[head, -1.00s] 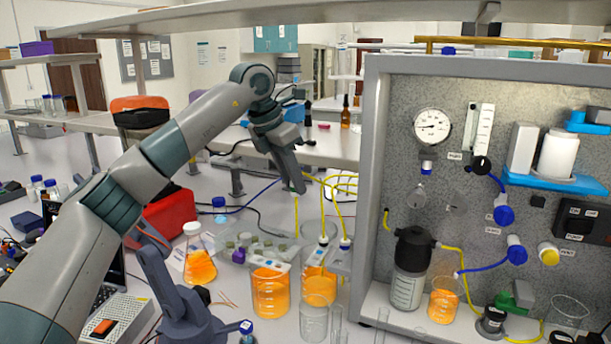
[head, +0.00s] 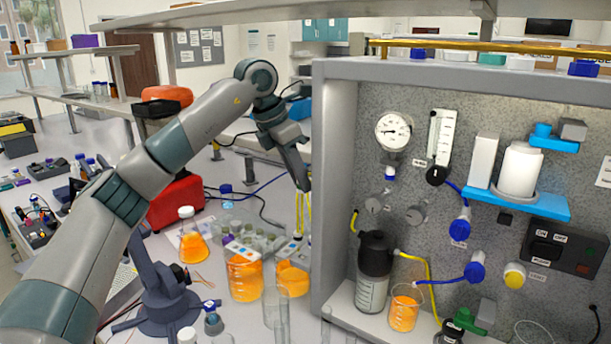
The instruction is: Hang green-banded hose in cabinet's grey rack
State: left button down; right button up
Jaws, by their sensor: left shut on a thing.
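My left gripper (head: 304,187) points down just left of the grey cabinet (head: 325,180), close to its side wall. It is shut on a thin yellow hose (head: 299,215), which hangs below the fingertips. I cannot make out a green band on it at this size. A grey rack-like piece (head: 298,250) shows beside the cabinet's left wall, partly behind the beakers; I cannot tell whether the hose touches it. My right gripper is not in view.
Beakers of orange liquid (head: 244,278) and an orange flask (head: 192,240) stand below the gripper. Empty glassware (head: 276,305) stands in front. A dark blue stand (head: 165,295) is at the lower left. A shelf (head: 300,12) hangs overhead.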

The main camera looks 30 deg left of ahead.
aim_at(302, 207)
pick_arm(q)
jog(key=shift+a, duration=0.15)
jog(key=shift+f, duration=0.2)
dwell(0.3)
jog(key=shift+f+b, duration=2.05)
jog(key=shift+f, duration=0.55)
jog(key=shift+s, duration=0.1)
